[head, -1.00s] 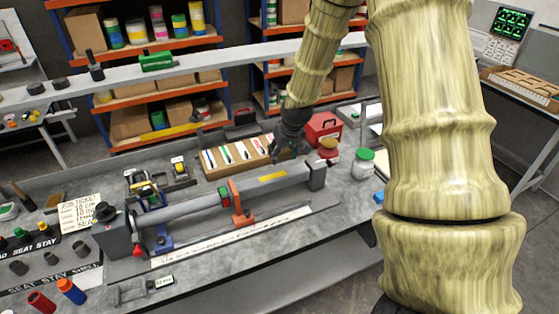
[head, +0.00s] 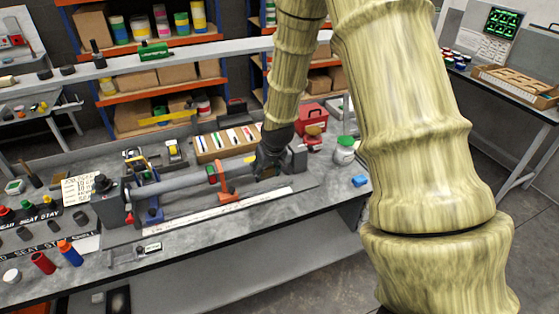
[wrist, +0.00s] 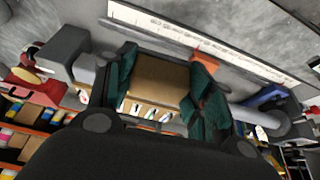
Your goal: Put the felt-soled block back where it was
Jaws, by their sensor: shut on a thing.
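My gripper (head: 268,172) hangs over the right part of the long grey tube fixture (head: 190,181) in the head view. In the wrist view, its two dark green finger pads (wrist: 160,88) are shut on a tan block (wrist: 160,78), which sits between them. I cannot make out a felt sole on it. The block is hidden by the gripper in the head view. The tube, with its orange support (wrist: 211,50), passes behind the fingers in the wrist view.
A wooden tray (head: 203,157) with several coloured tools lies behind the tube. A red box (head: 308,119), a green-lidded jar (head: 344,153) and a blue block (head: 360,181) are to the right. A white rule (head: 200,213) lies in front.

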